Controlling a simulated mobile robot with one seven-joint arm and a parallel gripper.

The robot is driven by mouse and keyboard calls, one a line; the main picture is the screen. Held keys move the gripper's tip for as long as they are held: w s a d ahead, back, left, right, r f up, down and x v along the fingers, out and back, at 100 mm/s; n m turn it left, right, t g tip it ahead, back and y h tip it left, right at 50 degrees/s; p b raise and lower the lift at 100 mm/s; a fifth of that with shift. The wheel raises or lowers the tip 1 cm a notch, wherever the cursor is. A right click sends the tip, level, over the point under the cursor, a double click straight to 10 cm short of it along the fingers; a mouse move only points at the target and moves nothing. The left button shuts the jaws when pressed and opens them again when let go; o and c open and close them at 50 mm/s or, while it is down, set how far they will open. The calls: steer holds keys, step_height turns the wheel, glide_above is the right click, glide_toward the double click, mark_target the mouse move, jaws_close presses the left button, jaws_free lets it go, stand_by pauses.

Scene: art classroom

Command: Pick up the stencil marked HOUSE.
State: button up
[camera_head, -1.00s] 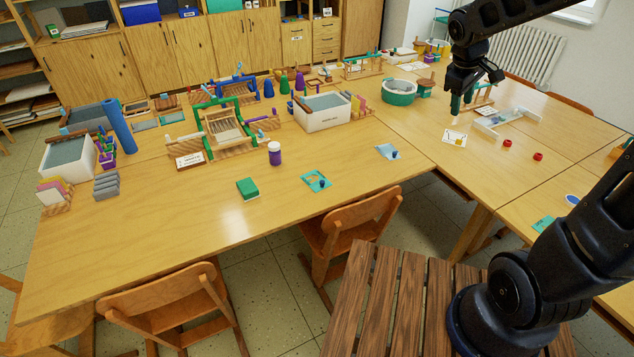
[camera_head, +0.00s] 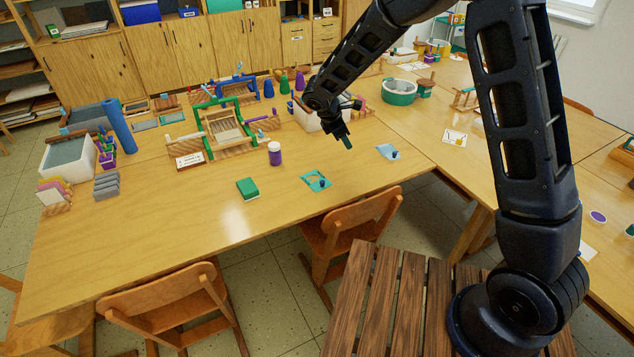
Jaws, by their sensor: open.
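A teal stencil (camera_head: 316,180) with cut-out shapes lies flat near the front edge of the table. A paler blue sheet (camera_head: 388,152) with a small dark knob or piece on it lies to its right. A whitish card (camera_head: 454,138) with a yellow mark lies farther right. No lettering is legible at this size, so I cannot tell which one reads HOUSE. My gripper (camera_head: 347,142) is open and appears empty, above the table. In the picture it is up and right of the teal stencil and left of the pale blue sheet, apart from both.
A white bin (camera_head: 310,118) is partly hidden behind my arm. Wooden frames (camera_head: 222,128) stand farther left. The table's front left is clear.

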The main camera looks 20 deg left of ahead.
mark_target(323, 181)
steer(key=s+a+f+n+t, duration=0.1)
steer(key=s+a+f+n, duration=0.45)
steer(key=a+f, duration=0.6)
steer(key=shift+m, duration=0.25)
steer(key=x, duration=1)
steer(key=shift+d+f, duration=0.2)
steer(key=shift+d, duration=0.25)
steer(key=shift+c, duration=0.2)
jaws_close()
